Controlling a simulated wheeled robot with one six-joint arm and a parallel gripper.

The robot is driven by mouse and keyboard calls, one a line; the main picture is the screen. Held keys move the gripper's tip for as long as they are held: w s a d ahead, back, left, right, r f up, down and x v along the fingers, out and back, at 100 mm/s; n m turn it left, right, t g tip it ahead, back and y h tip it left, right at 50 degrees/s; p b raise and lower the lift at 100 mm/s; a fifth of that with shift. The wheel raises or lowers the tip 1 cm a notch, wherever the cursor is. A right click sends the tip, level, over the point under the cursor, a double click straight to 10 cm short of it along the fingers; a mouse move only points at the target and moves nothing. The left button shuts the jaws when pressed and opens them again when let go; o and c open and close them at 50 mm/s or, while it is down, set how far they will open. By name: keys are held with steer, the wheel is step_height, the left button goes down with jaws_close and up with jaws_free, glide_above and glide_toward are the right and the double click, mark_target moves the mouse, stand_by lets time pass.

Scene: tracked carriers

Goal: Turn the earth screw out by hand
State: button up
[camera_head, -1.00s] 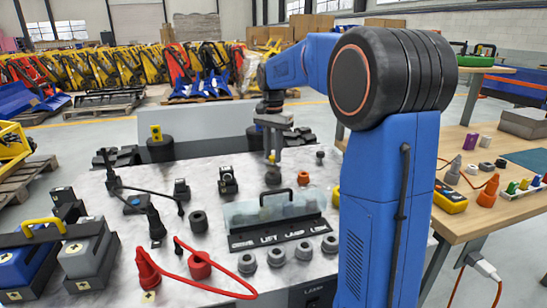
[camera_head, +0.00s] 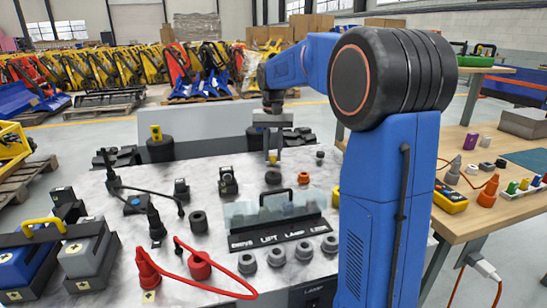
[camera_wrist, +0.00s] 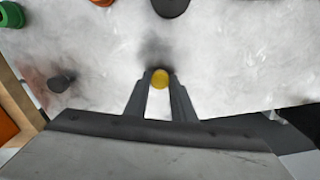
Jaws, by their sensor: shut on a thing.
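My gripper (camera_head: 273,155) points down over the pale, marbled deck (camera_head: 215,172), behind a black round knob (camera_head: 272,178). In the wrist view my gripper (camera_wrist: 160,84) has its two dark fingers shut on a small yellow, round-headed piece, the earth screw (camera_wrist: 160,79). The screw also shows as a yellow spot in the head view (camera_head: 273,159). A dark blurred shadow lies on the deck beside the fingertips. Its lower end is hidden, so I cannot tell whether it is still seated or clear of the deck.
Near the gripper are an orange ring (camera_head: 303,178) and a small dark knob (camera_head: 320,154). A clear cover (camera_head: 258,213) stands behind a labelled black strip (camera_head: 280,233). Red plugs with a cable (camera_head: 200,266) and batteries (camera_head: 85,262) are at front left. A wooden bench (camera_head: 480,215) is right.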

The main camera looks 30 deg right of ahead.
steer(key=n, duration=0.3)
steer(key=shift+n, duration=0.9)
steer(key=n, duration=0.2)
steer(key=shift+n, duration=0.3)
steer(key=n, duration=0.7)
steer(key=o, duration=0.9)
steer(key=shift+c, duration=0.2)
